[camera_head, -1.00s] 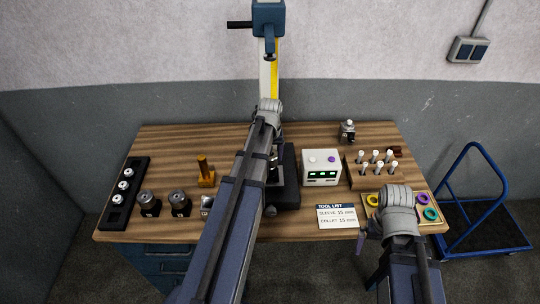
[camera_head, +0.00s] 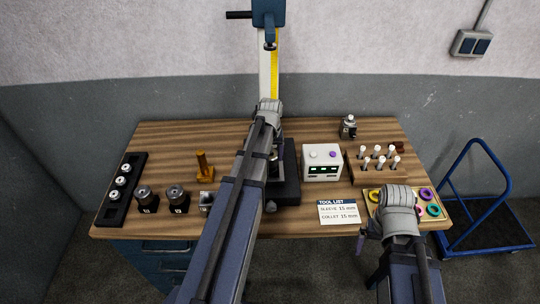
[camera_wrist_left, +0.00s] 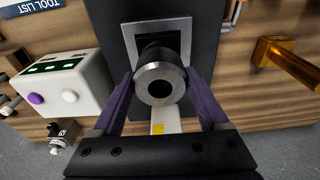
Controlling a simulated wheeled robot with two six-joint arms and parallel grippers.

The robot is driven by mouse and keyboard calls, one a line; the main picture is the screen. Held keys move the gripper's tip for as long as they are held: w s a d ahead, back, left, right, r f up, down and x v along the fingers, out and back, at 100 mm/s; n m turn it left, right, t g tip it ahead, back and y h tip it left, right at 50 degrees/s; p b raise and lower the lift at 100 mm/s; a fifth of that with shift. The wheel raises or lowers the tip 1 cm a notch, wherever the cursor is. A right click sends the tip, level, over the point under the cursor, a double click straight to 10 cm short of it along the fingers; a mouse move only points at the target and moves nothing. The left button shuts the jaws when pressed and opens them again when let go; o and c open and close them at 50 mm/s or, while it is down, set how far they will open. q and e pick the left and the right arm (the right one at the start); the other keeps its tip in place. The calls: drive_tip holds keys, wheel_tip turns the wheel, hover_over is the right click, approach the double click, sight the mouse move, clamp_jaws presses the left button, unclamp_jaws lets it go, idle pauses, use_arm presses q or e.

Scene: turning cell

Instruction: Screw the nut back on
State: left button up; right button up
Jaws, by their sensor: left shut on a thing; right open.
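A metal nut (camera_wrist_left: 150,72), a silver ring with a dark round opening, sits at the end of a dark cylindrical holder (camera_wrist_left: 157,50) in the left wrist view. My left gripper (camera_wrist_left: 160,80) is shut on the nut, one purple finger on each side. The holder stands in a square-framed seat on the dark stand (camera_head: 288,185). In the head view my left arm hides the nut and most of the holder. Whether the nut's thread is engaged cannot be told. My right gripper (camera_head: 366,236) is open, low in front of the ring tray.
A white box with green displays (camera_head: 323,170) stands right of the stand. A wooden rack (camera_head: 365,176) and a tray of coloured rings (camera_head: 445,213) lie further right. An amber post (camera_head: 204,176), two dark holders (camera_head: 147,202) and a black strip (camera_head: 110,207) stand at left.

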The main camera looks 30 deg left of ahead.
idle(0.3)
use_arm(q)
drive_tip(key=shift+f+b, duration=0.6)
idle(0.7)
drive_tip(key=o, duration=1.4)
drive_tip(key=shift+r, duration=0.1)
drive_tip(key=r+p, duration=0.5)
drive_tip(key=s+r+p, duration=0.1)
drive_tip(key=r+p, duration=0.1)
drive_tip(key=p, duration=0.1)
drive_tip(key=shift+d+r, duration=0.3)
drive_tip(key=shift+r, duration=0.1)
drive_tip(key=shift+f, duration=0.25)
drive_tip(key=f+b, duration=0.5)
drive_tip(key=w+f+b, duration=0.1)
drive_tip(key=f+b, duration=0.1)
drive_tip(key=b, duration=0.1)
drive_tip(key=shift+a+f, duration=0.2)
drive_tip(key=shift+a, duration=0.05)
drive_tip(key=shift+s, duration=0.1)
